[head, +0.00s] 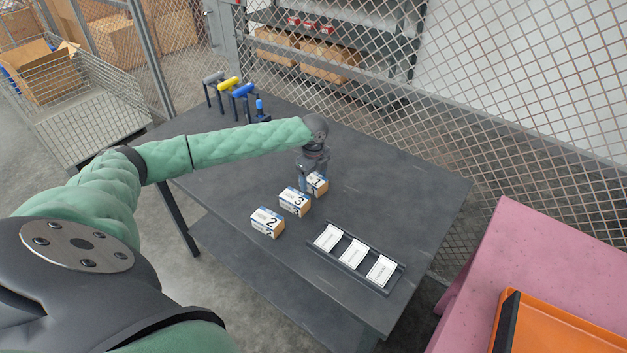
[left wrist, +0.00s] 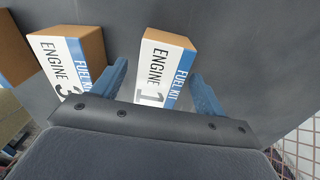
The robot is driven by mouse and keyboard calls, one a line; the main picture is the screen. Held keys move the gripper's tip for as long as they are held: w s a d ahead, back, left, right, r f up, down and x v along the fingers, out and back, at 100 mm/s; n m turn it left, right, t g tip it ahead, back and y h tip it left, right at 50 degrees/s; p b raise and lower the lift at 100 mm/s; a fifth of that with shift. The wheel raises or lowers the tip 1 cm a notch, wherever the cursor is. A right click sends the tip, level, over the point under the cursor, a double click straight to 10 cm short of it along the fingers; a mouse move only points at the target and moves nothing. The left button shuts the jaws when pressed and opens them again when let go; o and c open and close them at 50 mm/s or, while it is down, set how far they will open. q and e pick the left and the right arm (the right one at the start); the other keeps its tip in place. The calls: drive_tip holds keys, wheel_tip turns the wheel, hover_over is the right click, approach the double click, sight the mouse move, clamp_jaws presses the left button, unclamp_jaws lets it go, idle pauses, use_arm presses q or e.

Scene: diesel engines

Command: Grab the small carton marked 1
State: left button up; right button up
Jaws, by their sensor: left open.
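The small carton marked 1 (head: 317,183) stands on the dark table (head: 400,190), at the far end of a row of cartons. In the left wrist view the carton marked 1 (left wrist: 165,70) lies between the two blue fingers of my left gripper (left wrist: 160,85). Gaps show beside it, so the gripper is open. In the head view my left gripper (head: 309,182) is right at this carton and hides part of it. The carton marked 3 (head: 294,202) stands beside it and shows near the left finger in the left wrist view (left wrist: 68,60). My right gripper is not in view.
The carton marked 2 (head: 267,222) stands nearer in the same row. A dark rack with three white cards (head: 353,254) lies to the right. Several tools on stands (head: 235,95) are at the back left. Wire mesh fencing (head: 460,110) runs behind the table. A pink surface (head: 530,250) carries an orange tray (head: 560,330).

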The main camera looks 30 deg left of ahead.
use_arm(q)
drive_tip(key=shift+f, duration=0.3)
drive_tip(key=c, duration=1.2)
drive_tip(key=shift+o, duration=0.2)
drive_tip(key=shift+r, duration=0.1)
